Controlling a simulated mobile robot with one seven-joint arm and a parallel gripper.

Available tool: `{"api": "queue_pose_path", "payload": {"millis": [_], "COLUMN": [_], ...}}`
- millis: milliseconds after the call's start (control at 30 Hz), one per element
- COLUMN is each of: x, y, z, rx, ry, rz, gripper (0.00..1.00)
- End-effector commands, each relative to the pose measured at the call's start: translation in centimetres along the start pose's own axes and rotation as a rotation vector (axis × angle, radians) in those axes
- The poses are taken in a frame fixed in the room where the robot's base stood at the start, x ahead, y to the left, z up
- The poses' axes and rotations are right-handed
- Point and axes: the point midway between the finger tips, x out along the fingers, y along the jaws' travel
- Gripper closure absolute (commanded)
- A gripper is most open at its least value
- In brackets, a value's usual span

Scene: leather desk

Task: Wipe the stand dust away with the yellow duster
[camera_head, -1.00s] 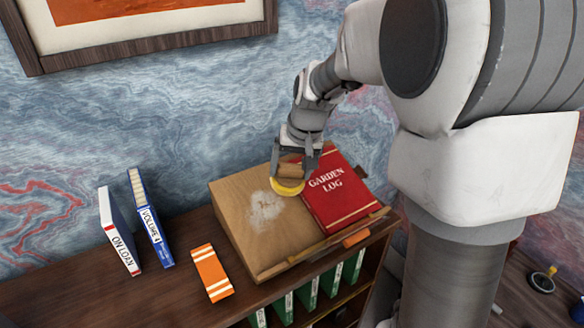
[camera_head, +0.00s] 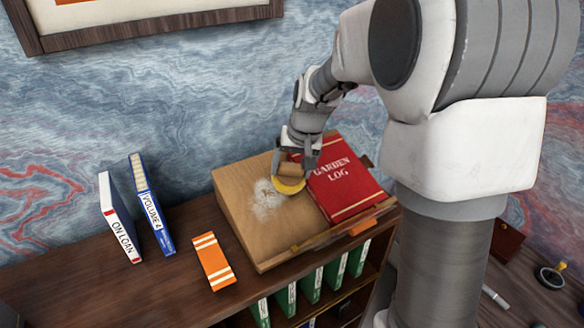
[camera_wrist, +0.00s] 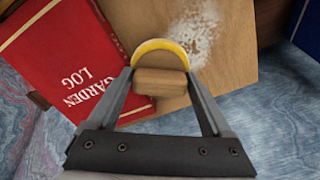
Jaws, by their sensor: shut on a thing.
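My gripper (camera_head: 297,160) is shut on the wooden handle of the yellow duster (camera_head: 288,186). In the wrist view the duster (camera_wrist: 160,50) sits between my fingers (camera_wrist: 160,92), its yellow rim facing the dust. The duster is at the sloped wooden stand (camera_head: 240,190), by the right edge of the dust; I cannot tell if it touches the surface. The pale stand dust (camera_head: 265,200) is a patch on the stand's bare left part, and it also shows in the wrist view (camera_wrist: 195,35).
A red Garden Log book (camera_head: 345,180) lies on the stand's right part, close beside my gripper. Left of the stand are an orange striped book (camera_head: 213,262) lying flat and two upright books, On Loan (camera_head: 120,220) and Volume 4 (camera_head: 152,208). Green books (camera_head: 310,285) fill the shelf below.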

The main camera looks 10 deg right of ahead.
Motion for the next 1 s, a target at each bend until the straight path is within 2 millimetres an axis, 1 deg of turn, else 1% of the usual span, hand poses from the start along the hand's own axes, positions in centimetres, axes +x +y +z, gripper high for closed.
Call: {"api": "queue_pose_path", "payload": {"millis": [233, 1000], "x": [0.2, 1.7], "y": [0.0, 0.0], "z": [0.0, 0.0], "rx": [0.000, 0.000], "ry": [0.000, 0.000], "rz": [0.000, 0.000], "gripper": [0.61, 0.61]}}
